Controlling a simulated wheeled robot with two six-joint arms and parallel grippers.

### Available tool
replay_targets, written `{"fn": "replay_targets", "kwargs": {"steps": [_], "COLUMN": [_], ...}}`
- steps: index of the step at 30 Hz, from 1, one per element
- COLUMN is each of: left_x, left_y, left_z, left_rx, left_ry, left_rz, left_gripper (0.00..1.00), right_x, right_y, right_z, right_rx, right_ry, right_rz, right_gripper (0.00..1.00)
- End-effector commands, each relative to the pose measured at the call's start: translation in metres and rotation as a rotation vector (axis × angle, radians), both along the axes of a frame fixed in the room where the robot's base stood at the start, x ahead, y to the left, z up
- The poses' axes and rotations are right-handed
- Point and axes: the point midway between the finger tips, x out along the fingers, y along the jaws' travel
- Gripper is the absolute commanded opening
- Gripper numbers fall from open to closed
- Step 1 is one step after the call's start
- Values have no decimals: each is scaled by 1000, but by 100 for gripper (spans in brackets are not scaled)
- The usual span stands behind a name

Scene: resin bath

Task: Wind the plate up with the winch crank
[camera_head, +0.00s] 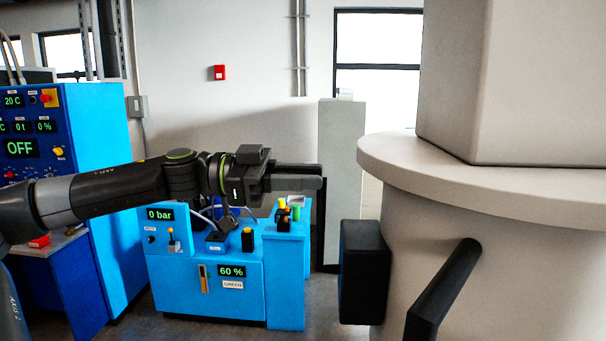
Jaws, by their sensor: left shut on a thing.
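My left gripper (298,181) reaches in from the left and is shut at the dark crank (320,232), whose arm runs down along the left side of a tall grey post (343,170). The fingers lie level, with their tips at the crank's upper end. The crank's grip is mostly hidden by the fingers. I cannot make out the plate in this view. My right gripper is not in view.
A blue console (207,290) with a "0 bar" and a "60 %" display stands below my left arm. A taller blue cabinet (100,150) reading "OFF" stands at left. A large pale round body (500,260) with a black box (363,270) and black bar (442,290) fills the right.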

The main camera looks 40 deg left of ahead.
Motion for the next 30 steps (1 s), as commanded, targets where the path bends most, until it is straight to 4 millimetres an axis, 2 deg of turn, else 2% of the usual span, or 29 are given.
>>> {"fn": "replay_targets", "kwargs": {"steps": [1, 6, 7, 12, 26, 30], "left_x": [0, 0, 0, -1, -1, 0], "left_y": [0, -1, -1, -1, -1, 0], "left_z": [-8, -8, -8, -6, -4, -6], "left_rx": [10, 10, 10, 8, 6, 6], "left_ry": [5, 6, 6, 4, 3, 4], "left_rz": [0, -3, -3, -3, -3, -3], "left_gripper": [0, 0, 28, 47, 47, 47], "right_x": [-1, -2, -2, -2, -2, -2], "right_y": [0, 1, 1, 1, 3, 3], "right_z": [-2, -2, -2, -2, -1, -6], "right_rx": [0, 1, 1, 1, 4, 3], "right_ry": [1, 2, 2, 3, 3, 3], "right_rz": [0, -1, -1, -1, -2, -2], "right_gripper": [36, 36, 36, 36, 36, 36]}}
